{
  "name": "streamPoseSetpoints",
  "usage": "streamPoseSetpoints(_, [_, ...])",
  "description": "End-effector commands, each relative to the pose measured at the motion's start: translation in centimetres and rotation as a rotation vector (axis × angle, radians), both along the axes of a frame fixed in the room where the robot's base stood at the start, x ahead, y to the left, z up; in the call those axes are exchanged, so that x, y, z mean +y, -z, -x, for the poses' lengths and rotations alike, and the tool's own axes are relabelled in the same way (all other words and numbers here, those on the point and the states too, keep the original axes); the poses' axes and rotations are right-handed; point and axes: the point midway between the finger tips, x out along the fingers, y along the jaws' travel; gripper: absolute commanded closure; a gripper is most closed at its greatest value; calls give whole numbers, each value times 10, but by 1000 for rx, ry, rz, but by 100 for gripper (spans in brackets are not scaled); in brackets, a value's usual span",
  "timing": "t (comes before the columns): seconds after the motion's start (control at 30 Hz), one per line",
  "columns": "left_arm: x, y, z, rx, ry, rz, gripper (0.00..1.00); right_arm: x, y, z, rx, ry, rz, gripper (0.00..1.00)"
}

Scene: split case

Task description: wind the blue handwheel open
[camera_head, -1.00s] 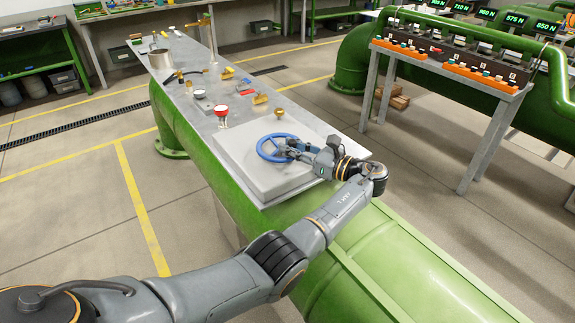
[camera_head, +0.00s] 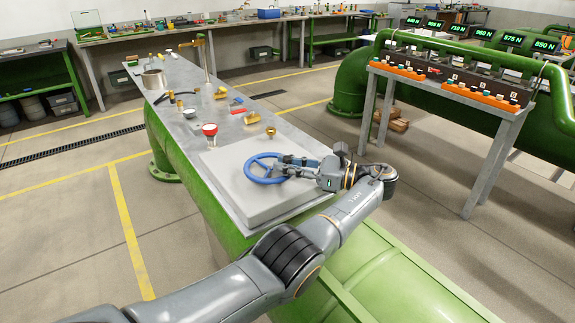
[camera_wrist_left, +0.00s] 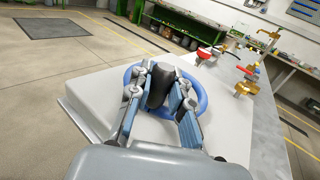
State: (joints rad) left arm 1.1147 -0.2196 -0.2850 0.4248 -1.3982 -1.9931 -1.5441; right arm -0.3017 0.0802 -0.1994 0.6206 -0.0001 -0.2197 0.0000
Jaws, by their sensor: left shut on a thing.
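The blue handwheel (camera_head: 256,172) lies over the pale grey block (camera_head: 228,190) on the near end of the metal bench top. My left gripper (camera_head: 284,164) reaches in from the right side of the wheel and is shut on it. In the left wrist view the wheel (camera_wrist_left: 202,94) shows behind the fingers, and my left gripper (camera_wrist_left: 160,88) has its fingers on either side of a dark upright knob (camera_wrist_left: 161,80). Part of the wheel's rim is hidden by the fingers. My right gripper is not in view.
Behind the block stand a red-topped part (camera_head: 210,131) and several brass fittings (camera_head: 252,117). A metal pot (camera_head: 154,79) is farther back. A separate table with orange control boxes (camera_head: 480,94) stands to the right. Open floor lies between.

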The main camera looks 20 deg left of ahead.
Motion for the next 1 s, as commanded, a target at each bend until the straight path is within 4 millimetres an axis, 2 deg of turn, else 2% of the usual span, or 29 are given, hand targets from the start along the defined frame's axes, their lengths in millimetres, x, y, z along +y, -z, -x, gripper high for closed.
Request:
streamPoseSetpoints(0.03, [1,-3,-1,-4,1,-3,100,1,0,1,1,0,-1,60])
streamPoseSetpoints(0.07, [1,-3,-1,-4,1,-3,79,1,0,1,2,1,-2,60])
streamPoseSetpoints(0.1, [1,-3,-1,-5,1,-4,70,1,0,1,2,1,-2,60])
streamPoseSetpoints(0.17, [1,-2,-1,-4,1,-3,58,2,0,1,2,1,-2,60])
streamPoseSetpoints(0.2, [1,-2,-1,-4,0,-2,56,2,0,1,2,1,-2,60])
streamPoseSetpoints(0.57, [1,-6,-1,-5,0,-2,56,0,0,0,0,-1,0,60])
streamPoseSetpoints(0.73, [1,-29,0,-8,0,-1,56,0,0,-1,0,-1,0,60])
streamPoseSetpoints(1.0, [1,-82,0,-6,-1,-2,56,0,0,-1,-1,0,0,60])
